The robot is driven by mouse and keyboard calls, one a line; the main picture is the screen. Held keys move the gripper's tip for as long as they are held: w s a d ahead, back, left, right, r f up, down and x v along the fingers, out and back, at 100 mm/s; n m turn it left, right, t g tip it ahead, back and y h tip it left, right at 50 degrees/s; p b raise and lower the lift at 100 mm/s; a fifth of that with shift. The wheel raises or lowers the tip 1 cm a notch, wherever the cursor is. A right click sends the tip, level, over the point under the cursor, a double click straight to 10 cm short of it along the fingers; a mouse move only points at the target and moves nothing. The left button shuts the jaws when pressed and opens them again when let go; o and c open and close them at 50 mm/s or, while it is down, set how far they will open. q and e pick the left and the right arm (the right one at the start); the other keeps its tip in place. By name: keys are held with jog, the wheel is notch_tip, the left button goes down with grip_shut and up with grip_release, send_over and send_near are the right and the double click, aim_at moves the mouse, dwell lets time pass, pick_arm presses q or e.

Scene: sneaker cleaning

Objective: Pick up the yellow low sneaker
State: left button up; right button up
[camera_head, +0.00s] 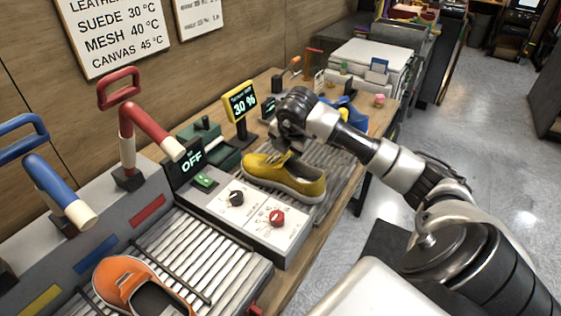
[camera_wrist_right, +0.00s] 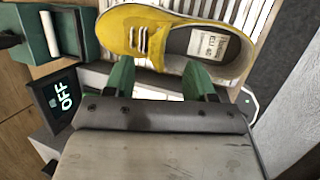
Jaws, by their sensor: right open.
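The yellow low sneaker (camera_head: 265,170) stands upright on the slatted metal rack past the control box, with its white sole down. In the right wrist view the sneaker (camera_wrist_right: 165,28) lies across the top, with white laces and a label inside. My right gripper (camera_head: 290,148) is above the sneaker's opening in the head view, hiding part of its far side. In the wrist view its two green fingers (camera_wrist_right: 161,72) are apart at the sneaker's near edge, with nothing held between them. I cannot tell whether they touch it. My left gripper is not in view.
A control box (camera_head: 250,222) with black and red knobs sits just in front of the sneaker. An orange shoe (camera_head: 132,282) lies on rollers at bottom left. A yellow-framed display (camera_head: 241,102) and an OFF display (camera_head: 190,157) stand nearby. A blue item (camera_head: 348,112) is behind my right arm.

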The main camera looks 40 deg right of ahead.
aim_at(285, 157)
jog(key=p+x, duration=0.2)
jog(key=x, duration=0.4)
jog(key=shift+w+a+f, duration=0.1)
jog(key=shift+w, duration=0.05)
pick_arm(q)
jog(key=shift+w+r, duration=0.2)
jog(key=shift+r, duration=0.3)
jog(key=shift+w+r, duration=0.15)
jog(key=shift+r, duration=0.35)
pick_arm(e)
jog(key=shift+c, duration=0.9)
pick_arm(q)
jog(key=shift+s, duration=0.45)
pick_arm(e)
grip_shut()
